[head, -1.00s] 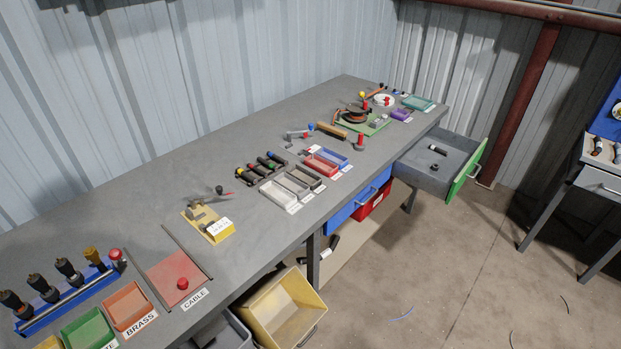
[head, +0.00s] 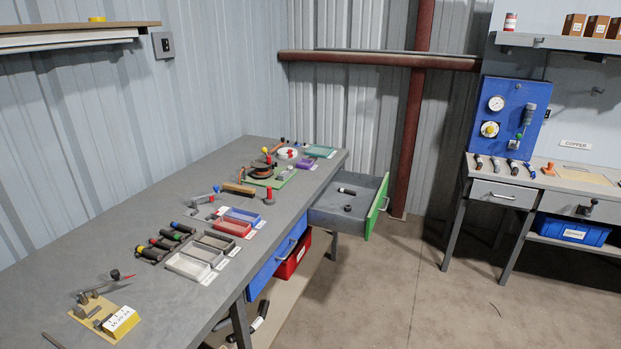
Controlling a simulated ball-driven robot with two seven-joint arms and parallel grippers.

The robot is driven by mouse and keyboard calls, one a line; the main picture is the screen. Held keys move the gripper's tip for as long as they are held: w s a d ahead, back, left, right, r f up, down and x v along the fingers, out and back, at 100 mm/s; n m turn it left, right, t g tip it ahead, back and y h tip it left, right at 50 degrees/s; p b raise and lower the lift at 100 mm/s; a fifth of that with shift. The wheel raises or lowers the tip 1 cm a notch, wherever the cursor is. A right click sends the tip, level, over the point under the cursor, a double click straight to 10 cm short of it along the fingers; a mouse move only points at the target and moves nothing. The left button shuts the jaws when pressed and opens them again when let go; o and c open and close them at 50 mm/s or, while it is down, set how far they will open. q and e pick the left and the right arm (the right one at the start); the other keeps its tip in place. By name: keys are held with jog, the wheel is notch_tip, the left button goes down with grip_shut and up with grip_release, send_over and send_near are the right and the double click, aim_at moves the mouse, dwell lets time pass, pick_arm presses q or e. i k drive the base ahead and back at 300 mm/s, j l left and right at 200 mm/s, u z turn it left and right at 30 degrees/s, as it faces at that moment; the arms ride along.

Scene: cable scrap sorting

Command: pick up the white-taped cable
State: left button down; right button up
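I cannot tell for certain which piece is the white-taped cable. In the open drawer (head: 328,208) of the long workbench lies a short black cylinder with a white band (head: 347,191), beside a small dark ring-like piece (head: 348,208). A dark piece with a pale patch (head: 259,318) shows below the bench's front edge. Neither of my grippers is in view.
Open grey and red trays (head: 193,265) line the bench's front edge. A yellow fixture (head: 106,321) sits at the near left. The green-fronted drawer (head: 376,208) sticks out into the aisle. Clear floor (head: 420,290) lies before a second bench (head: 500,190) at right.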

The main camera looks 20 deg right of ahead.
aim_at(349, 192)
jog(key=i+l+z, duration=0.2)
jog(key=i+l, duration=0.55)
jog(key=l, duration=0.35)
jog(key=i+l+z, duration=0.2)
jog(key=i+l, duration=0.65)
jog(key=l+u, duration=0.1)
jog(key=u, duration=0.35)
jog(key=l+u, duration=0.1)
jog(key=u, duration=0.35)
jog(key=l+u, duration=0.1)
jog(key=u, duration=0.4)
jog(key=l+u, duration=0.3)
jog(key=k+l+u, duration=0.15)
jog(key=l+u, duration=0.15)
jog(key=k+l+u, duration=0.1)
jog(key=l+u, duration=0.2)
jog(key=l, duration=0.15)
jog(key=k+l+u, duration=0.15)
jog(key=l+u, duration=0.15)
jog(key=k+l+u, duration=0.3)
jog(key=i, duration=0.1)
